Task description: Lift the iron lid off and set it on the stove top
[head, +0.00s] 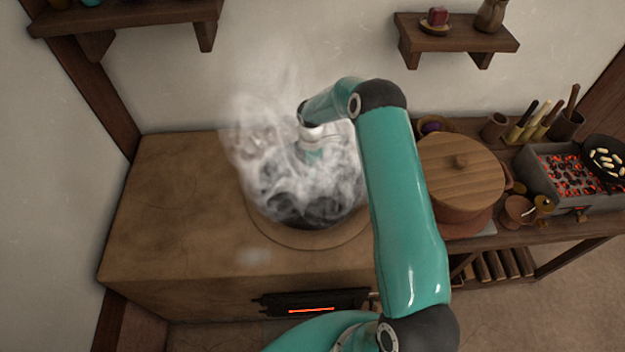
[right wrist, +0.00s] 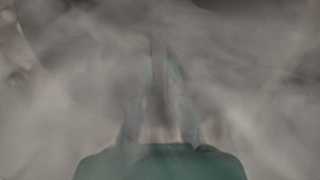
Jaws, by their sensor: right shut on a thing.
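Thick white steam covers the middle of the stove top (head: 180,210) in the head view. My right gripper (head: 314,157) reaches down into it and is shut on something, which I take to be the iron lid. Dark curved patches (head: 312,210) show through the steam below the gripper; I cannot tell lid from pot there, nor whether they are apart. In the right wrist view the gripper (right wrist: 159,100) is blurred by steam, with a thin upright dark strip (right wrist: 158,55) between its fingers. My left gripper is not in view.
The stove's left part is bare. To the right, a side table holds a wooden-lidded pot (head: 460,175), small cups and a brazier (head: 570,175) of glowing coals with a pan (head: 608,158). Shelves (head: 455,35) hang on the wall. A fire slot (head: 310,309) glows in the stove front.

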